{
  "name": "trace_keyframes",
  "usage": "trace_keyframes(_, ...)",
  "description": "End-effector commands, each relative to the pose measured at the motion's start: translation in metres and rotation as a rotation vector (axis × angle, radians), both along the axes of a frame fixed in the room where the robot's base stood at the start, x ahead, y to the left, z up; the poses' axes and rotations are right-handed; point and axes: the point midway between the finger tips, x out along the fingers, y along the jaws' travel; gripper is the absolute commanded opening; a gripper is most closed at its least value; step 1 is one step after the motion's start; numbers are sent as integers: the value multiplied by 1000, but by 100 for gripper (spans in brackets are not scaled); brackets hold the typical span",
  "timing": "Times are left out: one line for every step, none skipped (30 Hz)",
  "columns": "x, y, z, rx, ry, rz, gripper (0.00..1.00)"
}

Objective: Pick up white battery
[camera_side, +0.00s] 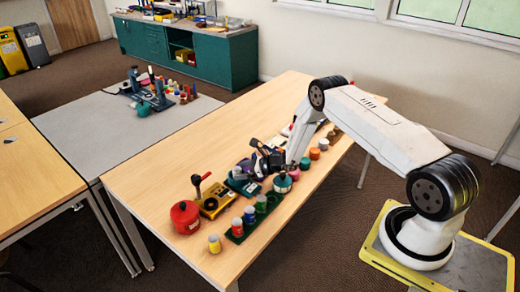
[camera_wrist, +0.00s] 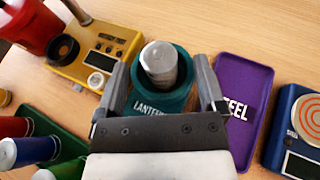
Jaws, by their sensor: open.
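A white-grey battery (camera_wrist: 160,66) with a metallic top stands in a teal holder (camera_wrist: 152,104) lettered "LANTER…" in the wrist view. My gripper (camera_wrist: 161,77) is open, with one finger to the left of the holder and the other to its right. The battery is between the fingers in the picture, with no clear contact visible. In the side view, my gripper (camera_side: 268,163) is low over the middle of the wooden table, and it hides the battery there.
A yellow device (camera_wrist: 97,50) and red pot (camera_wrist: 30,25) lie left; a purple "STEEL" tray (camera_wrist: 243,95) and blue device (camera_wrist: 296,135) lie right. A green rack (camera_wrist: 68,150) with several colored cylinders is at lower left. The table's left side (camera_side: 150,180) is clear.

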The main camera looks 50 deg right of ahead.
Motion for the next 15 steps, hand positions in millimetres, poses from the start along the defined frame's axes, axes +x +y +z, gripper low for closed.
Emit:
trace_keyframes(4,3,-2,0,0,2,89)
trace_keyframes(6,4,-3,0,-1,1,89)
trace_keyframes(8,5,-3,1,-1,1,89)
trace_keyframes(9,5,-4,2,0,1,89)
trace_keyframes(10,6,-5,2,0,1,89)
trace_keyframes(11,6,-5,1,0,0,89)
trace_keyframes(11,6,-5,1,0,0,89)
trace_keyframes(11,6,-5,1,0,0,89)
trace_keyframes(11,6,-5,1,0,0,89)
trace_keyframes(11,6,-5,1,0,0,89)
trace_keyframes(11,6,-5,1,0,0,89)
trace_keyframes(11,6,-5,1,0,0,89)
trace_keyframes(11,6,-5,1,0,0,89)
trace_keyframes(11,6,-5,1,0,0,89)
trace_keyframes(11,6,-5,1,0,0,89)
